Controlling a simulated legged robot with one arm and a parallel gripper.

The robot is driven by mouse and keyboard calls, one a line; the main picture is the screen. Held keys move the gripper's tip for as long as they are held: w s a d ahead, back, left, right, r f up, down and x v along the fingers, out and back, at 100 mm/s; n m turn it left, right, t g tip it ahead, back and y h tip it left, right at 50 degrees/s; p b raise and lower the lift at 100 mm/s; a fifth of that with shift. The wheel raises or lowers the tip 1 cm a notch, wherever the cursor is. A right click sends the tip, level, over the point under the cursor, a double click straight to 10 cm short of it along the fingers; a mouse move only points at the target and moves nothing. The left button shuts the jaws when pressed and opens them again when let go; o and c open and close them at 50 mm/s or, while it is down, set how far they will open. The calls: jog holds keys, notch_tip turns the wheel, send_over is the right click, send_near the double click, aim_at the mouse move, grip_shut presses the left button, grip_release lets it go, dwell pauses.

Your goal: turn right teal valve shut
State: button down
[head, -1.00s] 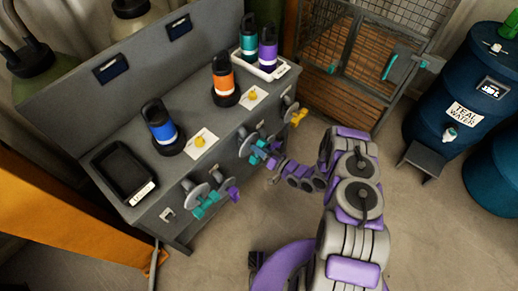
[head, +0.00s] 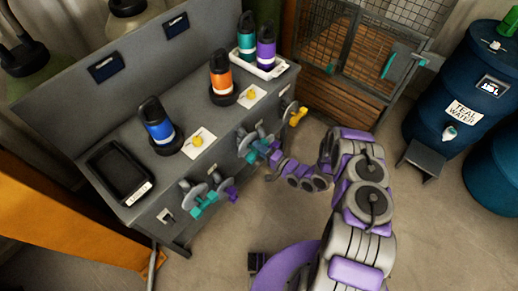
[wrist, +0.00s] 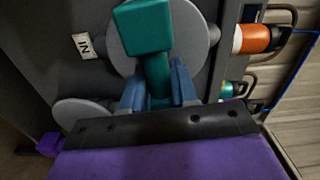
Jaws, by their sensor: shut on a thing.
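The right teal valve (head: 252,155) is on the front of the grey bench, in its right-hand valve group. In the wrist view its teal handle (wrist: 146,27) stands in front of a round grey disc (wrist: 192,38). My gripper (wrist: 158,84) has its blue fingers on both sides of the teal stem and is shut on it. In the head view my gripper (head: 264,150) is at the bench front and partly hides this valve. Another teal valve (head: 204,204) is farther left on the bench front, apart from my gripper.
A purple handle (head: 230,193) is beside the left teal valve, and a yellow handle (head: 298,116) is right of my gripper. Blue (head: 158,128) and orange (head: 221,76) bottles stand on the bench. A teal-water barrel (head: 462,85) stands right. Open floor lies between.

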jog(key=shift+w+d+f+m, duration=0.1)
jog(key=shift+d+f+m, duration=0.1)
jog(key=shift+m, duration=0.4)
jog(key=c, duration=1)
grip_release()
jog(key=shift+w, duration=0.1)
jog(key=shift+o, duration=0.2)
jog(key=p+v, duration=0.2)
jog(key=v, duration=1.5)
jog(key=shift+s+p, duration=0.25)
jog(key=shift+p, duration=0.1)
jog(key=shift+w+d+f, duration=0.1)
jog(key=shift+d, duration=0.1)
